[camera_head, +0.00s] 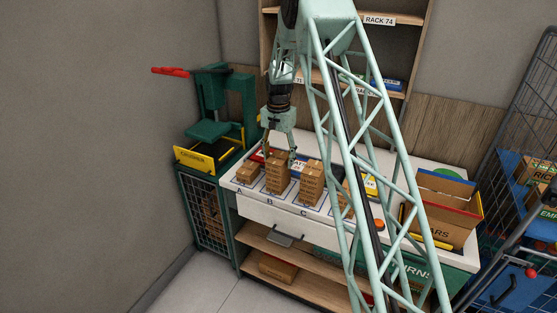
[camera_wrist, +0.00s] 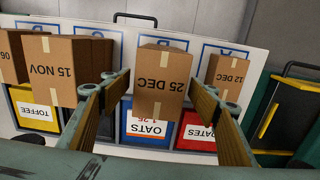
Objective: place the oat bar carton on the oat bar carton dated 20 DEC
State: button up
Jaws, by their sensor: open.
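A brown carton marked 25 DEC (camera_wrist: 162,80) stands between the two fingers of my gripper (camera_wrist: 160,82) in the wrist view, with gaps at its sides. In the head view my gripper (camera_head: 280,153) is open at the top of the brown cartons at spot B (camera_head: 278,176). In the wrist view a carton marked 12 DEC (camera_wrist: 226,78) is to the right and one marked 15 NOV (camera_wrist: 55,75) to the left. Another carton, its date partly cut off and starting 06 (camera_wrist: 8,60), is at the far left. No date reading 20 DEC is legible.
Cartons also stand at A (camera_head: 247,173) and C (camera_head: 310,185); my arm partly hides one farther right. TOFFEE (camera_wrist: 38,112), OATS (camera_wrist: 150,130) and DATES (camera_wrist: 198,134) bins line the counter. An open crate (camera_head: 440,213) stands right, a green crusher (camera_head: 215,130) left.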

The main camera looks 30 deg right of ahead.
aim_at(279, 157)
jog(key=shift+r, duration=0.1)
notch_tip(279, 157, up, 12)
jog(key=shift+b, duration=0.3)
dwell(0.5)
dwell(0.5)
